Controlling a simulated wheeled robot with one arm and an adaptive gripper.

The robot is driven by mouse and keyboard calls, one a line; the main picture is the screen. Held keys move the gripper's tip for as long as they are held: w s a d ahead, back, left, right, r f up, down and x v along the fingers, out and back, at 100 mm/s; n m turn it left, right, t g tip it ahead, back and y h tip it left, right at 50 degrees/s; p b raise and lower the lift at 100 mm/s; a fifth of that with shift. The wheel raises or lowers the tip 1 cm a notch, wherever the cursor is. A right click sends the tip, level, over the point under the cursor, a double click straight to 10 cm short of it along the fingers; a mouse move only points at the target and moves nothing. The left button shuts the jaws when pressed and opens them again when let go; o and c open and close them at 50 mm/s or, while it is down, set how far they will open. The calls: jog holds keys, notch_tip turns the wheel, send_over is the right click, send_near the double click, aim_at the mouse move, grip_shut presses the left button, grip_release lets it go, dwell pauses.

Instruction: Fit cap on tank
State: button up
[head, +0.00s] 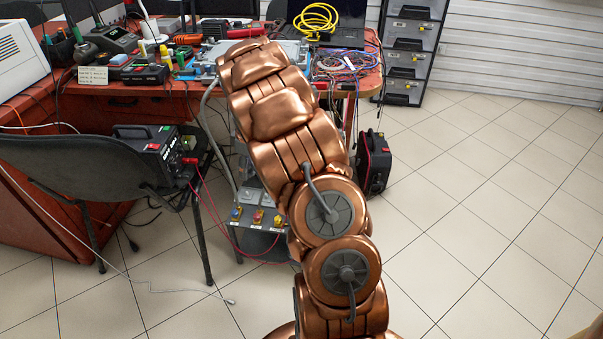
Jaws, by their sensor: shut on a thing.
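My bronze-coloured arm rises through the middle of the head view and leans over the workbench and a grey metal rig. My gripper is not visible; the arm's far end hides what lies beyond it. I cannot make out the cap or the tank in this view. Part of the grey rig (262,218), with small coloured switches on its lower panel, shows left of the arm.
The red workbench (122,90) holds tools, cables and a yellow coil (316,19). A black chair (75,165) with a black power unit (152,147) is at left. A black case (373,162) stands right of my arm. Tiled floor (490,210) at right is clear.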

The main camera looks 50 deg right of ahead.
jog(key=s+d+f+n, duration=0.1)
jog(key=s+d+f, duration=0.1)
jog(key=s+d, duration=0.1)
jog(key=s+d+f+n+p, duration=0.1)
jog(key=s+d+f, duration=0.2)
jog(key=d, duration=0.3)
jog(key=s+d+f+n+p, duration=0.1)
jog(key=s+d+f+n, duration=0.1)
jog(key=d, duration=0.3)
jog(key=shift+s+d+f+y, duration=0.25)
jog(key=shift+s+f, duration=0.2)
jog(key=shift+f, duration=0.25)
jog(key=shift+a+f, duration=0.1)
jog(key=shift+f, duration=0.6)
jog(key=shift+a+f, duration=0.1)
jog(key=shift+f, duration=1.4)
jog(key=shift+f+b, duration=0.65)
jog(key=shift+f, duration=0.2)
dwell(0.6)
jog(key=o, duration=1)
